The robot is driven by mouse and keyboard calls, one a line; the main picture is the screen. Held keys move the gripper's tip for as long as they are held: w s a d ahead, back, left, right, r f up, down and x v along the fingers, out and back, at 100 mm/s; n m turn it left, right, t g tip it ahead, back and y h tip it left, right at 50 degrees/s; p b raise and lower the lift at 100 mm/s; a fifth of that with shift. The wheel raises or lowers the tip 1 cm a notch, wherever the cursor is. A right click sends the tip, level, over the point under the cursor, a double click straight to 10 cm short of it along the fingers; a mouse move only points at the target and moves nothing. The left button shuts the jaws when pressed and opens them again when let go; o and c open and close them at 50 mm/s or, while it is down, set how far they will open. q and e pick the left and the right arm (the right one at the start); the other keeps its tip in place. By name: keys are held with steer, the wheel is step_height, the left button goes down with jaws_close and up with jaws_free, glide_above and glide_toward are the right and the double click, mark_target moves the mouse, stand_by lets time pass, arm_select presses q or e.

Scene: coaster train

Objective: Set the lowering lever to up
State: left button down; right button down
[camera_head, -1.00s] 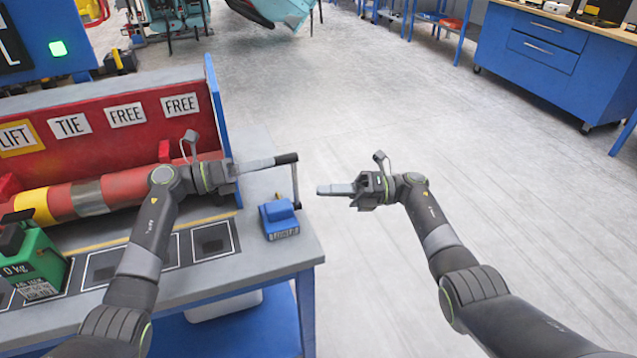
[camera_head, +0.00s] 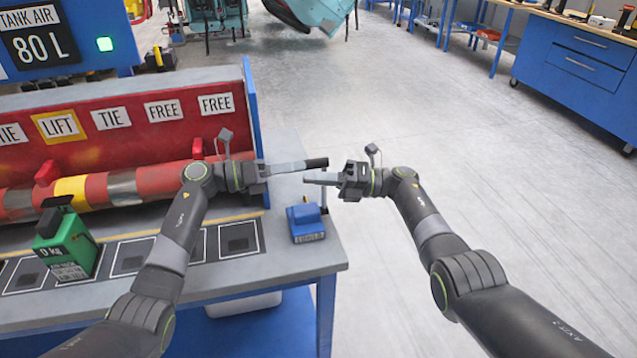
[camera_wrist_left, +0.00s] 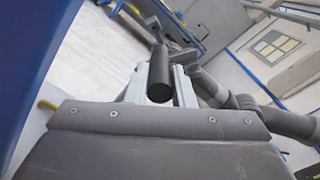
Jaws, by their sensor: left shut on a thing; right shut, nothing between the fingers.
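The lowering lever is a blue block (camera_head: 306,224) on the bench's right end. A thin rod rises from it to a black handle (camera_head: 317,162), so the lever stands roughly upright. My left gripper (camera_head: 290,166) is shut on the black handle. In the left wrist view the handle (camera_wrist_left: 160,78) lies between the left fingers (camera_wrist_left: 160,92). My right gripper (camera_head: 308,179) is shut and empty, its fingertips just below the handle and overlapping the rod in the picture. Whether they touch the rod I cannot tell.
The grey bench (camera_head: 285,265) carries a red cylinder with clamps, a red backboard with LIFT, TIE and FREE signs (camera_head: 216,104), and a green 0 kg box (camera_head: 68,247). A blue upright panel (camera_head: 252,112) stands behind the left gripper. The floor right of the bench is open.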

steer(key=shift+w, duration=0.1)
stand_by(0.3)
arm_select(q)
steer(key=shift+d+f, duration=0.1)
arm_select(e)
steer(key=shift+w+a+r+m, duration=0.15)
steer(key=shift+w+r+m, duration=0.3)
steer(key=shift+w+m, duration=0.4)
arm_select(q)
steer(key=c, duration=1.3)
jaws_free()
arm_select(e)
steer(key=shift+a, duration=0.15)
arm_select(q)
steer(key=shift+o, duration=0.2)
arm_select(e)
steer(key=shift+s, duration=0.1)
